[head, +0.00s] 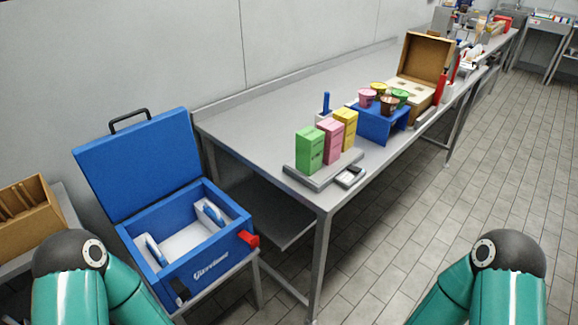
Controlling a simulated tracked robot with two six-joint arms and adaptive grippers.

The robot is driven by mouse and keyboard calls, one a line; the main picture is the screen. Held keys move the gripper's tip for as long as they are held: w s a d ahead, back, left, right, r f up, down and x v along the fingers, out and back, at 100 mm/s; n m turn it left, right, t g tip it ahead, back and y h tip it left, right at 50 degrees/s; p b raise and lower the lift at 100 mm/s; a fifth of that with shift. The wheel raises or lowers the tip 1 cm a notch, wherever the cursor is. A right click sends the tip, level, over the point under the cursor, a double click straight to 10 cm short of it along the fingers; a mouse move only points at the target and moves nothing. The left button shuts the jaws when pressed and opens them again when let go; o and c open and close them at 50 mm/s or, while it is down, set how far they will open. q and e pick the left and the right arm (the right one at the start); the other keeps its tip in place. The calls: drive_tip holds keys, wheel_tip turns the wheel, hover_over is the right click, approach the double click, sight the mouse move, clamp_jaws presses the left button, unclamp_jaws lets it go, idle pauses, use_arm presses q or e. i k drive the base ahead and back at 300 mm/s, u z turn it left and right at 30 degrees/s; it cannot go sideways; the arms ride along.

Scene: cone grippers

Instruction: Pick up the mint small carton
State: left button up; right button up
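The mint small carton is most likely the green carton (310,149), standing upright at the left end of a row on a grey tray (297,181) on the table. A pink carton (330,140) and a yellow carton (345,128) stand beside it, farther right and back. Only parts of my two teal arms show, at the lower left and lower right edges. Neither of my grippers is in view, and both arms are well apart from the cartons.
An open blue cool box (190,235) stands left of the steel table (255,125). A blue stand (381,125) with several small tubs is behind the cartons. An open cardboard box (427,58) is farther back. The tiled floor (480,165) at right is clear.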

sight(309, 141)
drive_tip(key=z, duration=0.2)
drive_tip(key=i, duration=0.85)
drive_tip(key=u, duration=1.45)
drive_tip(key=i, duration=0.15)
drive_tip(key=z, duration=3.3)
drive_tip(key=k, duration=0.45)
drive_tip(key=u, duration=0.45)
drive_tip(key=i, duration=0.15)
drive_tip(key=u, duration=0.25)
